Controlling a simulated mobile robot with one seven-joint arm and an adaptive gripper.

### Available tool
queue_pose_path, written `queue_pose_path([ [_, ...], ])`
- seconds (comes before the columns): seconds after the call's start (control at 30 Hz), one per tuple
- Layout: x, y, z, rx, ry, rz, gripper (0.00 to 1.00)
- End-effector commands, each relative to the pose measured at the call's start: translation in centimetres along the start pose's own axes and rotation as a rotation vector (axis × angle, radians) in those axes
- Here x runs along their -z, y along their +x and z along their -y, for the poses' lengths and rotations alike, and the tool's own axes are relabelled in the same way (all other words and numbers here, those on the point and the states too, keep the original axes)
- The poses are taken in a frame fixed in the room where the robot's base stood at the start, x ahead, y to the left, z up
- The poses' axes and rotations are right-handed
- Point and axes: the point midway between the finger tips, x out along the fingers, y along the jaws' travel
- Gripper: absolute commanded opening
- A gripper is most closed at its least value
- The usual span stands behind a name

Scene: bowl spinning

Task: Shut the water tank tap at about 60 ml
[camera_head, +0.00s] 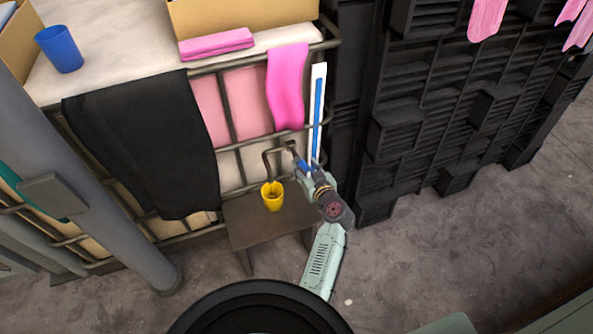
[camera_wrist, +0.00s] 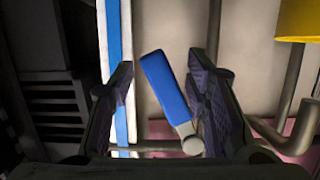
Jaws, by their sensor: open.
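The tap's blue lever (camera_wrist: 165,85) stands between the two fingers of my gripper (camera_wrist: 163,78) in the wrist view, tilted, with a gap on the left and a narrower one on the right. The fingers are open. In the head view my gripper (camera_head: 303,168) is at the tap's right side, hiding much of the lever. The tap's bent pipe (camera_head: 267,160) comes down above a yellow cup (camera_head: 272,203). The cup also shows at the upper right of the wrist view (camera_wrist: 300,20). The cup's water level cannot be made out.
The cup stands on a small brown stool (camera_head: 240,222). A white and blue upright strip (camera_head: 317,105) is close behind my gripper. A metal rail frame holds a black cloth (camera_head: 145,140) and a pink cloth (camera_head: 287,85). Black crates (camera_head: 440,100) stand right; the floor at lower right is clear.

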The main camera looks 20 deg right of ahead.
Motion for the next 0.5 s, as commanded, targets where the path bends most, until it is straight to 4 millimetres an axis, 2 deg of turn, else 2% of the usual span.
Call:
queue_pose_path([
  [0.5,0.0,0.0,2.1,0.002,0.0,0.0,0.43],
])
